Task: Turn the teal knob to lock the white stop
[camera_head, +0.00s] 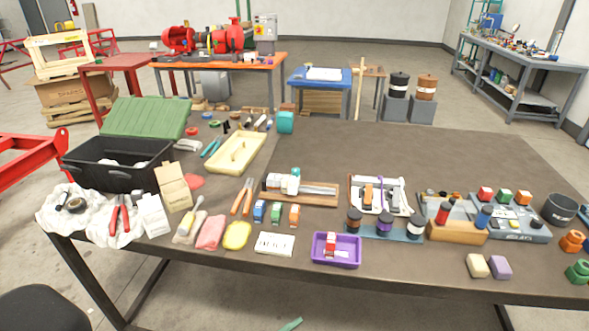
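A wooden-based slide fixture (325,201) lies near the middle of the brown table. A white block (288,185), which looks like the white stop, sits towards its left end. A small teal knob (295,172) shows at the top of this block. The knob's turn angle is too small to read, and I cannot tell whether the stop is locked. A metal rail or bar runs to the right of the block. Neither of my grippers is in view.
A teal cylinder (285,122) stands behind the fixture. Orange-handled pliers (242,197) lie left of it, small coloured blocks (276,212) in front, and a white framed device (378,192) to the right. A purple tray (338,247) is nearer the front edge. The table's back right is clear.

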